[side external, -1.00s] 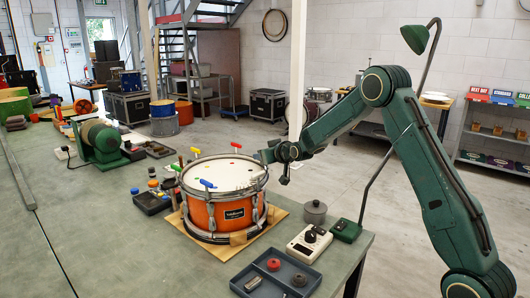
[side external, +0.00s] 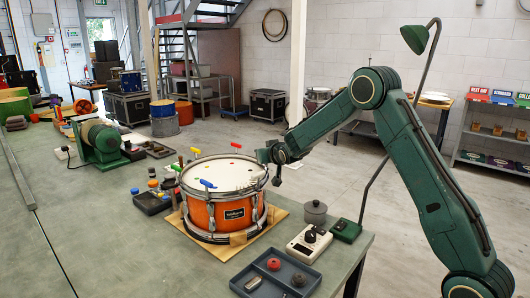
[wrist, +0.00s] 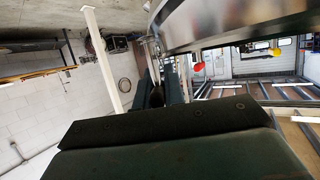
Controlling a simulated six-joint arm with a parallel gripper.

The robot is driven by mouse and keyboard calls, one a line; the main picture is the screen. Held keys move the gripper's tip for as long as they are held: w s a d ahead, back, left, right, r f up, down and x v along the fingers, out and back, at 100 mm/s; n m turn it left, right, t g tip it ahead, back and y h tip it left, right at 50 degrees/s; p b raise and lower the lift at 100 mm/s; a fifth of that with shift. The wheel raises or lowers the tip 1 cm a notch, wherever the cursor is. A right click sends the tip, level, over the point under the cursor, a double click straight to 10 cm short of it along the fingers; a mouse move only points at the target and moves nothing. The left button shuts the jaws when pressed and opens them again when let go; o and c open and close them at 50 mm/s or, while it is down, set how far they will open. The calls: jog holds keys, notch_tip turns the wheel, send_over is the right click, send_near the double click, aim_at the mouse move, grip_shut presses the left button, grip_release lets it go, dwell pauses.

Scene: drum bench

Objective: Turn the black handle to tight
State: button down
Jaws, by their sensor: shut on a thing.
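An orange snare drum (side external: 233,213) with a white head stands on a board on the bench. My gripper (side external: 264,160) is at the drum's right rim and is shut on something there. In the wrist view, the gripper's fingers (wrist: 170,88) show beside the metal rim with something dark between them. That is where the black handle is, mostly hidden by the fingers; its turn angle cannot be read.
Right of the drum are a grey lidded pot (side external: 315,211), a white box with a black knob (side external: 309,243) and a small green box (side external: 346,230). A dark tray (side external: 275,275) with small parts lies at the front. A green motor (side external: 99,141) stands at the back left.

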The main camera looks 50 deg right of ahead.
jog(key=shift+m+h, duration=0.4)
jog(key=shift+h, duration=0.1)
jog(key=c, duration=1.5)
grip_release()
jog(key=shift+s, duration=0.1)
jog(key=shift+v, duration=6.8)
jog(key=shift+r, duration=0.2)
